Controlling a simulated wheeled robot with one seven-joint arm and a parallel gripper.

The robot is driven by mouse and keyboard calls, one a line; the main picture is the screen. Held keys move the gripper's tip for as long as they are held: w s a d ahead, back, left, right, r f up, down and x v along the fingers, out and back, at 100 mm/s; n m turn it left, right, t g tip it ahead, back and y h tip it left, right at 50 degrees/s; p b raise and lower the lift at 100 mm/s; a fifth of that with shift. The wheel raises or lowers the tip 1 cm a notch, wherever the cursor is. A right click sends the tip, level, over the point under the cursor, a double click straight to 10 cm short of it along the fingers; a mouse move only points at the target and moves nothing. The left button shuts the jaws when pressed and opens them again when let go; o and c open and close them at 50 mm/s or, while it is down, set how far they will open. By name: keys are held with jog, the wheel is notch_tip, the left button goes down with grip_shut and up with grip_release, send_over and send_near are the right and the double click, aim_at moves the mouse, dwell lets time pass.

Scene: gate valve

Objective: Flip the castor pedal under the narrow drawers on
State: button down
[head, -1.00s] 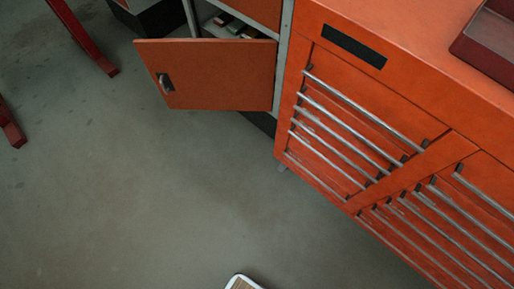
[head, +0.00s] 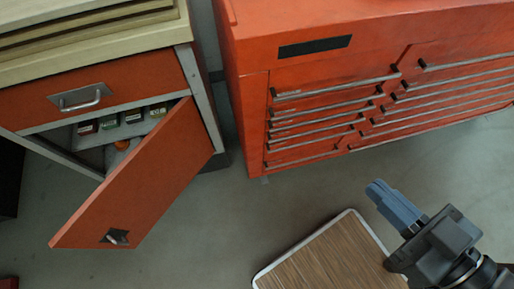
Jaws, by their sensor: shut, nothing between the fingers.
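The orange tool cabinet (head: 248,110) stands at the centre and right in the head view. Its narrow drawers (head: 325,109) form the left bank, with several long silver handles. Under its lower left corner a small grey bit (head: 265,180) shows, perhaps part of a castor; I cannot make out the pedal or its position. My gripper (head: 376,192) is in front of and below the drawers, at the lower right. It is shut and empty, its blue-grey fingers pointing up and left, apart from the cabinet.
A wood-grained panel with a pale rim (head: 325,257) lies at the bottom, left of my gripper. At left, a workbench (head: 90,35) has its orange door (head: 150,185) hanging open over the floor. Grey floor (head: 215,220) is clear between the door and the panel.

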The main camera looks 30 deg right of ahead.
aim_at(264, 183)
jog(key=shift+f, duration=0.1)
jog(key=w+a+f+m+g+b, duration=0.1)
jog(key=w+f+g+b, duration=0.2)
jog(key=f, duration=0.8)
jog(key=w+f+g+b, duration=0.1)
jog(key=w+f+b, duration=0.3)
jog(key=f, duration=0.8)
jog(key=w+a+f+m+g+b, duration=0.15)
jog(key=f+b, duration=0.35)
jog(key=f, duration=0.6)
jog(key=w+f+g+b, duration=0.2)
jog(key=w+f+b, duration=0.1)
jog(key=f, duration=0.4)
jog(key=w+f+g+b, duration=0.2)
jog(key=w+f+b, duration=0.1)
jog(key=w+f, duration=0.2)
jog(key=w+f+m+g+h+b, duration=0.1)
jog(key=w+f+g+b, duration=0.1)
jog(key=f, duration=0.7)
jog(key=shift+w+d+f+b, duration=0.15)
jog(key=shift+w+f+b, duration=0.15)
jog(key=shift+w+b, duration=0.75)
jog(key=shift+w+p, duration=0.2)
jog(key=shift+p, duration=0.1)
jog(key=b+x, duration=0.9)
jog(key=x, duration=1.1)
jog(key=shift+s, duration=0.15)
